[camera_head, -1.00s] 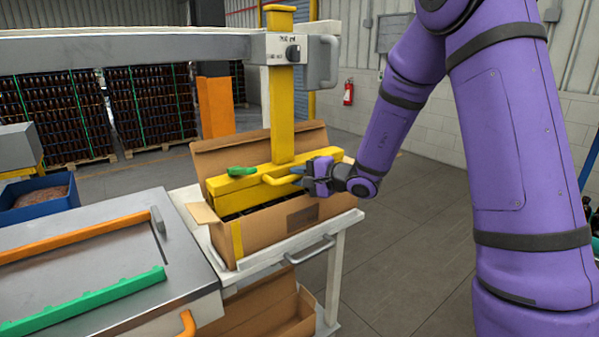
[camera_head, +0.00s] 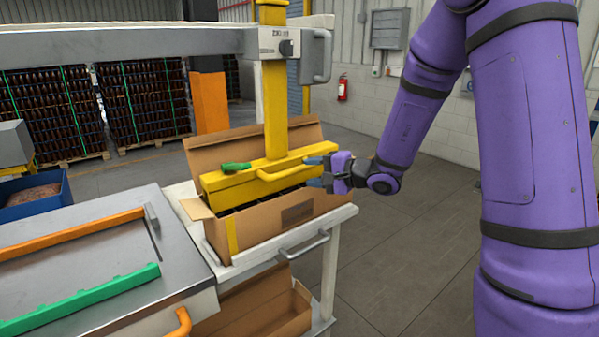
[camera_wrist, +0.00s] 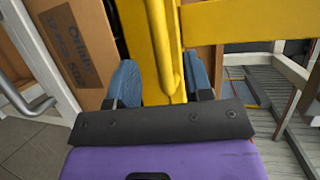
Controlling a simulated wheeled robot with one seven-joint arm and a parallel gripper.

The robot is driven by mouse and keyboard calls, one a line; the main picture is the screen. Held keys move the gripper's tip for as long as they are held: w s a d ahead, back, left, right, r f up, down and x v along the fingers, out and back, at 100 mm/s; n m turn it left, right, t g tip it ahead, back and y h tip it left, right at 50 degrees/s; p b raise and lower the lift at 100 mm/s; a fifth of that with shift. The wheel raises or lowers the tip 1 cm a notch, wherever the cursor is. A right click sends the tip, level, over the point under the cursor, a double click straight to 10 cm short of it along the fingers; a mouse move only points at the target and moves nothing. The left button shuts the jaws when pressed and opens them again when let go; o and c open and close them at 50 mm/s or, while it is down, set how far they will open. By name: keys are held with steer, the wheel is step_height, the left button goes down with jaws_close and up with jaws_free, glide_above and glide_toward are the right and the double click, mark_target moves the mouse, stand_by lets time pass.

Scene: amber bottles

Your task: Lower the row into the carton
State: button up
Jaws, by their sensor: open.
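The open cardboard carton (camera_head: 275,223) stands on a white cart with its flaps spread. A yellow lifting head (camera_head: 229,187) with a green lever (camera_head: 236,168) sits at the carton's mouth under a yellow post. Dark shapes show in the narrow gap below the head; I cannot make out single bottles. My gripper (camera_head: 316,171) is open at the right end of the head's yellow handle (camera_head: 283,174). In the wrist view the handle (camera_wrist: 160,40) lies between my two blue fingers, with a gap beside the left one. The carton's printed side (camera_wrist: 72,45) shows at left.
The white cart (camera_head: 337,262) has a grey handle and a second open carton (camera_head: 275,312) on its lower shelf. A steel table with orange and green rails (camera_head: 85,300) stands left. A grey overhead beam (camera_head: 130,43) crosses above. Floor at right is clear.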

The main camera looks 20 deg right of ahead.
steer(key=v, duration=0.4)
steer(key=shift+s+d, duration=0.2)
steer(key=shift+s, duration=0.05)
steer(key=shift+r, duration=0.1)
steer(key=s+a+r+n+g, duration=0.4)
steer(key=s, duration=0.4)
steer(key=s+a+r+n+g, duration=0.3)
steer(key=s+a+n+g, duration=0.1)
steer(key=s, duration=0.4)
steer(key=s+d+r+n+h, duration=0.1)
steer(key=s+d+r+h, duration=0.1)
steer(key=s+h, duration=0.3)
steer(key=s+d+r+n+t+h, duration=0.1)
steer(key=s+d+r+h, duration=0.1)
steer(key=s+d+h, duration=0.3)
steer(key=s, duration=0.3)
steer(key=shift+s+d+r+n, duration=0.2)
steer(key=shift+s+d+n, duration=0.05)
steer(key=shift+s+n, duration=0.15)
